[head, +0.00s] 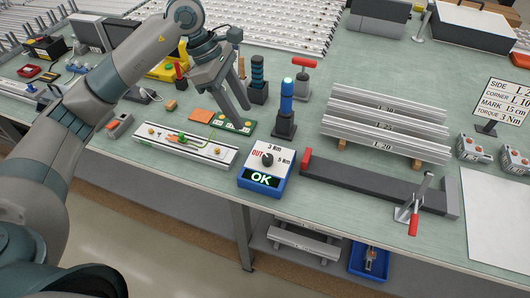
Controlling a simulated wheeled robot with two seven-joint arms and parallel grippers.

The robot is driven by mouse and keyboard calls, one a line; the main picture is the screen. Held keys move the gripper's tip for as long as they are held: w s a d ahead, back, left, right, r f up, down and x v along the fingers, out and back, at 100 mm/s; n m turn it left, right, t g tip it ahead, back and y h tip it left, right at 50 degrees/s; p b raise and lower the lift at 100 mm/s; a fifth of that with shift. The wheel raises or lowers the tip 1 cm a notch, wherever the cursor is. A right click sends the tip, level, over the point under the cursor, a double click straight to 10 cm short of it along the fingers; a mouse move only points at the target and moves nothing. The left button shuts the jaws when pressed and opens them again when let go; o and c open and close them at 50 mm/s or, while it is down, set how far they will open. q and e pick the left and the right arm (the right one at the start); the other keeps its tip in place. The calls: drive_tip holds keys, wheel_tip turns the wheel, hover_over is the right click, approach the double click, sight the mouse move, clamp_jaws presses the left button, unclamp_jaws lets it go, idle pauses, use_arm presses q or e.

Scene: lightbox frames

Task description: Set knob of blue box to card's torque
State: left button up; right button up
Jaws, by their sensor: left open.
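The blue box (264,181) stands near the table's front edge, with a white top marked "3 Nm", "OUT" in red and "5 Nm". Its dark knob (267,159) sits among these marks; its exact pointing is too small to tell. A green "OK" shows on its front display. The card (502,102) stands at the right and reads torque 3 Nm, with side, corner and mark lines above. My left gripper (243,104) is open and empty, above the table behind and left of the box, apart from the knob. My right gripper is out of view.
A blue-handled tool (286,105) stands upright behind the box. A white rail fixture (186,145) lies to its left. Stacked metal profiles (385,128) and a dark bar fixture with a red-handled clamp (412,206) lie to its right.

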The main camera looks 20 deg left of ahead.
sight(266, 157)
use_arm(q)
drive_tip(key=p+x, duration=0.5)
drive_tip(key=x, duration=1)
drive_tip(key=shift+d+f+p, duration=0.15)
drive_tip(key=shift+d+p, duration=0.05)
drive_tip(key=shift+p, duration=0.15)
drive_tip(key=shift+d+f, duration=0.2)
drive_tip(key=shift+f, duration=0.35)
drive_tip(key=shift+c, duration=0.4)
drive_tip(key=c, duration=1)
